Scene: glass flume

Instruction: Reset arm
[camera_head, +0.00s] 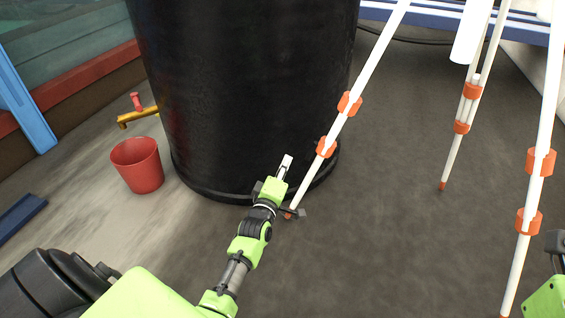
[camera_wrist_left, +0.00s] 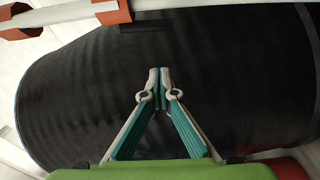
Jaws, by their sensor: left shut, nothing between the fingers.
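My left arm comes in from the lower left in the head view. Its gripper (camera_head: 285,165) is shut and empty, in front of the lower part of a large black cylinder. In the left wrist view the two fingertips (camera_wrist_left: 159,72) meet, with the black cylinder (camera_wrist_left: 80,90) filling the view behind them. I cannot tell whether the fingertips touch the cylinder. A green part of my right arm (camera_head: 545,300) shows at the lower right edge of the head view; its gripper fingers are not in view.
A white tripod with orange clamps (camera_head: 349,103) stands to the right; one leg's foot is close beside my left gripper. A red bucket (camera_head: 137,165) and a yellow tap (camera_head: 137,117) are left of the cylinder. The floor at lower middle right (camera_head: 400,240) is clear.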

